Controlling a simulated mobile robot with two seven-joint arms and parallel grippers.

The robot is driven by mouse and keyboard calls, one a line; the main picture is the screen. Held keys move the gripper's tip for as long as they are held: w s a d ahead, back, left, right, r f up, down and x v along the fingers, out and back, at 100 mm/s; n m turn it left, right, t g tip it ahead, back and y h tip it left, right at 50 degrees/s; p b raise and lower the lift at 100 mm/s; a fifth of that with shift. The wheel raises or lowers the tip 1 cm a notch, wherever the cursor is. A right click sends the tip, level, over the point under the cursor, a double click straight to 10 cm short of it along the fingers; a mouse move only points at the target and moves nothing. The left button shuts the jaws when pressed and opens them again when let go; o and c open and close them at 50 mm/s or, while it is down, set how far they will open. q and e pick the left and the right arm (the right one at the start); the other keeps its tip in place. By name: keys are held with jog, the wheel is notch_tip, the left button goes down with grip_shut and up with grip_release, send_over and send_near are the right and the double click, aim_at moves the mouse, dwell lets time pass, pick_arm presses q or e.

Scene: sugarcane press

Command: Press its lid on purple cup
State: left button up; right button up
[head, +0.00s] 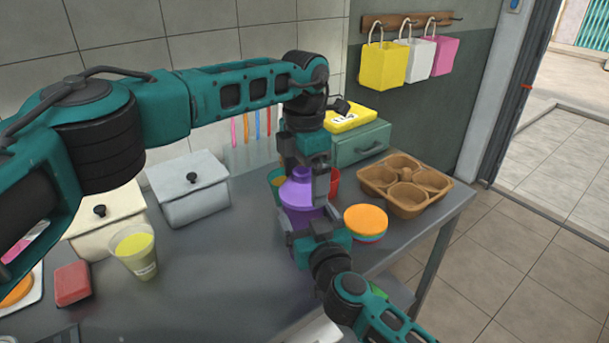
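The purple cup (303,216) stands upright over the right part of the grey table. Its purple lid (297,192) is on or just above the cup's mouth; I cannot tell whether it is fully seated. My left gripper (305,175) points down from above, with its fingers on either side of the lid's narrow top, which fills the gap between them. My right gripper (304,228) reaches in from the lower right, with its fingers around the lower part of the cup. The fingers partly hide cup and lid.
Green (276,182) and red (334,182) cups stand close behind. Stacked lids, orange on top (366,221), and a brown cup carrier (405,184) lie to the right. A cup of yellow juice (136,252), white lidded boxes (188,189) and a red sponge-like block (72,283) are left.

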pick_arm(q)
notch_tip(320, 180, up, 12)
dwell(0.6)
pick_arm(e)
jog(key=o, duration=1.3)
pick_arm(q)
notch_tip(320, 180, up, 3)
jog(key=p, duration=0.2)
jog(key=shift+f+p, duration=0.1)
jog(key=shift+p, duration=0.3)
pick_arm(e)
jog(key=v, duration=1.3)
